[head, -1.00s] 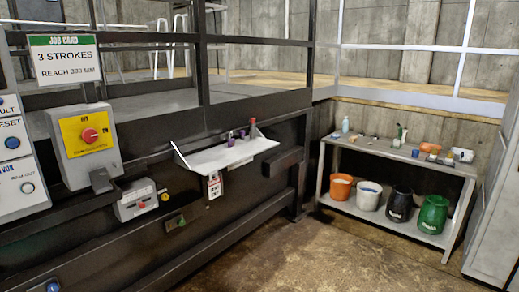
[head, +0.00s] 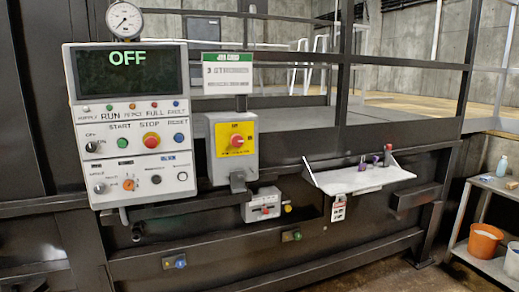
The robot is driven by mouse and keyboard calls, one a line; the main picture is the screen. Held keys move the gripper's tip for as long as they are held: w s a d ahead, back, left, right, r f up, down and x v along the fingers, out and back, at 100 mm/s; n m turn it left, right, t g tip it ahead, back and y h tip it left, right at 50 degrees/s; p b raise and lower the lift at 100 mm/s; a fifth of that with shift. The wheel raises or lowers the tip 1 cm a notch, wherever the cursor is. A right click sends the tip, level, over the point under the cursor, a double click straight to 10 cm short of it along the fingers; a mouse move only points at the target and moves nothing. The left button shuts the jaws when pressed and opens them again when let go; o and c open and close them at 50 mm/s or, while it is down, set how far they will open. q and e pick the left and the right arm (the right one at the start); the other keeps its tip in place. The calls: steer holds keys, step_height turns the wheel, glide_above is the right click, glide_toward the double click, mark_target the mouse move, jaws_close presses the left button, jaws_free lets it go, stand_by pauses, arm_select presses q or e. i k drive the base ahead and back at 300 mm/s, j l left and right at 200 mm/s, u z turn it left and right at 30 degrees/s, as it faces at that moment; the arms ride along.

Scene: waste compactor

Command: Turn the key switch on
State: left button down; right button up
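A pale grey control panel (head: 130,170) stands at the left, with a dark display (head: 125,78) reading OFF in green. A small dark rotary switch (head: 92,146) sits at the panel's left edge, beside small lettering that looks like OFF and ON. I cannot tell whether a key is in it or exactly how it is turned. Below it are another knob (head: 99,188), an orange selector (head: 129,184) and a black round control (head: 156,179). A red knob on a yellow plate (head: 237,140) is on the box to the right. Neither gripper is in view.
Green start (head: 122,143), red stop (head: 151,140) and blue reset (head: 179,138) buttons sit close to the switch. A white shelf (head: 360,178) with small items juts out at right. A workbench (head: 495,186) with buckets stands at far right. Some floor shows at lower right.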

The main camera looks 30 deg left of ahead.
mark_target(92, 147)
steer(key=u, duration=0.4)
steer(key=j+u, duration=0.1)
steer(key=u, duration=0.75)
steer(key=j+u, duration=0.1)
steer(key=u, duration=0.3)
